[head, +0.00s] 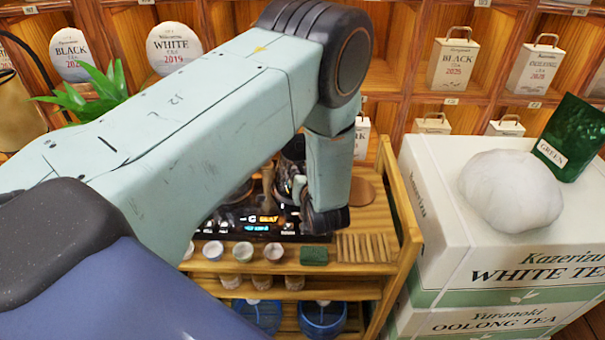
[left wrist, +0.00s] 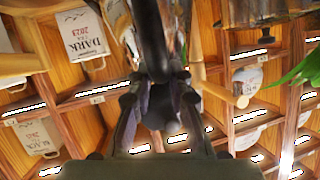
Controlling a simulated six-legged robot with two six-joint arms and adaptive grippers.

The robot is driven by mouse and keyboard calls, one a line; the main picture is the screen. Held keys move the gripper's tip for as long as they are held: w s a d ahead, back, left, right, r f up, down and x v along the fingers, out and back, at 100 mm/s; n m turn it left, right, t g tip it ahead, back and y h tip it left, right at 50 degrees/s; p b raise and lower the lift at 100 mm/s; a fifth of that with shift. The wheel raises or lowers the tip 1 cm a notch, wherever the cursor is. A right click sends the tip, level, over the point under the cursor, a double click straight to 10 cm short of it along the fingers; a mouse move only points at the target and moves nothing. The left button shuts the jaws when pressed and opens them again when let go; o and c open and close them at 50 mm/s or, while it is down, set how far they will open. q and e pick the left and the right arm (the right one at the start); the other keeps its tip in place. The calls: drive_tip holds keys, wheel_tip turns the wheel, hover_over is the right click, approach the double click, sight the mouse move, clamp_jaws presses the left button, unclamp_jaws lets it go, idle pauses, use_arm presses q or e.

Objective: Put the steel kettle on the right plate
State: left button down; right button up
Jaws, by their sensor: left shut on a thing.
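My left gripper (head: 308,192) is over the dark tea station on the wooden cart, and my arm covers much of it. In the left wrist view my gripper (left wrist: 158,100) is shut on the dark handle of the steel kettle (left wrist: 152,45). The kettle (head: 290,170) shows only in part, dark and shiny, beside the gripper in the head view. The black hot-plate unit (head: 240,226) with lit displays lies below it. Its plates are mostly hidden, so I cannot tell whether the kettle touches one. My right gripper is not in view.
Small cups (head: 243,251), a green block (head: 314,256) and a slatted wooden piece (head: 362,247) line the cart's front. A round brown board (head: 362,192) lies right of my gripper. White tea boxes (head: 520,240) stand beside the cart at the right.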

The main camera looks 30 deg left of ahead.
use_arm(q)
drive_tip(key=shift+w+a, duration=0.15)
drive_tip(key=shift+f+b, duration=0.55)
idle(0.5)
drive_tip(key=c, duration=1.5)
unclamp_jaws()
drive_tip(key=shift+c, duration=0.2)
drive_tip(key=shift+s+f, duration=0.25)
drive_tip(key=shift+p+v, duration=0.8)
drive_tip(key=shift+v, duration=0.45)
drive_tip(key=p+v, duration=0.5)
drive_tip(key=v, duration=0.3)
drive_tip(key=shift+s+d+r+p, duration=0.15)
drive_tip(key=shift+d+p, duration=0.15)
drive_tip(key=shift+p, duration=0.05)
